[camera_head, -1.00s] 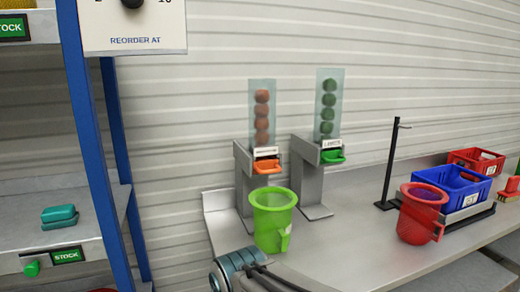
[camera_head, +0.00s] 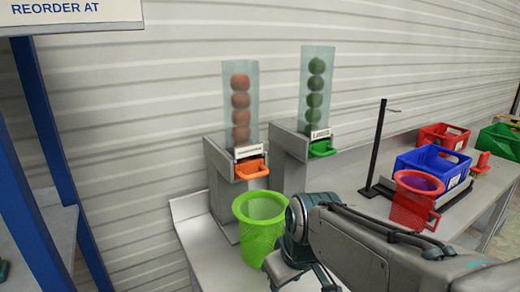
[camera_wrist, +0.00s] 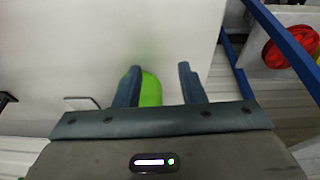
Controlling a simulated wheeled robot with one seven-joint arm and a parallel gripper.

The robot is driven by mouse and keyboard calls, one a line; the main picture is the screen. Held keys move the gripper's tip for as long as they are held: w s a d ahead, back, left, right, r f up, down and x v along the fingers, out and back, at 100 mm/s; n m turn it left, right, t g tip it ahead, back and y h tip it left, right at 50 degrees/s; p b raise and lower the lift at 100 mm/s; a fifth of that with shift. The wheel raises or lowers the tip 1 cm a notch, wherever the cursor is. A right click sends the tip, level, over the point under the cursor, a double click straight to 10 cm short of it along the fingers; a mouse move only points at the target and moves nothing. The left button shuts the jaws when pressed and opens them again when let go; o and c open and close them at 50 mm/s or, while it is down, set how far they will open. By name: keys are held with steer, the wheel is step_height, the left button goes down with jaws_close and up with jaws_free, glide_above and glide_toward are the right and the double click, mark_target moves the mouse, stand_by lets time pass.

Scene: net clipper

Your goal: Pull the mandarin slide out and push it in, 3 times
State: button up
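The mandarin dispenser is a clear tube (camera_head: 228,97) of stacked orange fruit on a grey stand. Its orange slide (camera_head: 250,169) shows at the tube's foot, below a white label; how far out it sits is hard to tell. A green mesh basket (camera_head: 262,240) stands below and in front of it. My arm reaches in from the lower right, with its wrist beside the basket, below and right of the slide and apart from it. My gripper (camera_wrist: 159,74) is open and empty in the wrist view. A green thing (camera_wrist: 151,90) shows beyond its left finger, partly hidden.
A second dispenser with green fruit (camera_head: 315,90) and a green slide (camera_head: 322,149) stands just right. Further right are a black post (camera_head: 376,145), a red mesh basket (camera_head: 412,205), a blue crate (camera_head: 435,165) and a red crate (camera_head: 443,137). A blue shelf frame (camera_head: 48,130) is at left.

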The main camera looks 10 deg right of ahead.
steer(key=w+r+n+t+y+p, duration=0.1)
steer(key=w+r+n+p, duration=0.2)
steer(key=w+r+n, duration=0.7)
steer(key=n+t+p, duration=0.2)
steer(key=n+p, duration=0.1)
steer(key=n, duration=0.5)
glide_toward(258, 175)
steer(key=x, duration=0.2)
steer(key=shift+y, duration=0.3)
steer(key=b+x, duration=0.1)
steer(key=x, duration=0.1)
steer(key=b+x, duration=0.1)
steer(key=x, duration=0.1)
steer(key=b+x, duration=0.1)
steer(key=x, duration=0.1)
steer(key=shift+w+d+f, duration=0.15)
steer(key=shift+d+f, duration=0.05)
steer(key=shift+f, duration=0.1)
steer(key=shift+b+x, duration=1.05)
steer(key=shift+r, duration=0.1)
steer(key=shift+w, duration=0.1)
jaws_close()
